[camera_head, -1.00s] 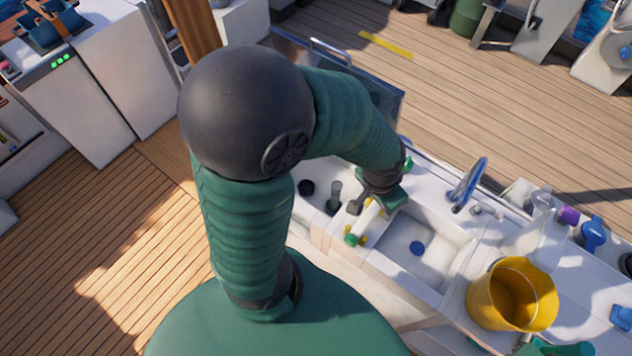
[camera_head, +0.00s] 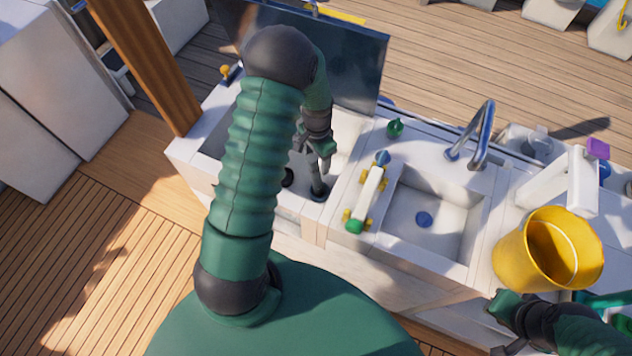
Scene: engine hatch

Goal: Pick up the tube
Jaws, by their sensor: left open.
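The tube, a white cylinder (camera_head: 370,195) with a green end, a blue end and yellow clips, lies on the white counter left of the sink. My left gripper (camera_head: 314,165) is open over the open hatch compartment (camera_head: 345,135), left of the tube and apart from it. A dark grey upright post (camera_head: 319,188) stands just below its fingers; I cannot tell whether they touch. My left arm hides part of the compartment. My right gripper (camera_head: 500,303) is at the lower right, in front of the yellow bucket; its jaws are unclear.
The sink (camera_head: 437,215) holds a blue drain plug, with a curved metal faucet (camera_head: 475,135) behind. A yellow bucket (camera_head: 510,262) stands on the counter at right. The raised dark hatch lid (camera_head: 345,65) stands behind the compartment. A green knob (camera_head: 395,128) sits behind the tube.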

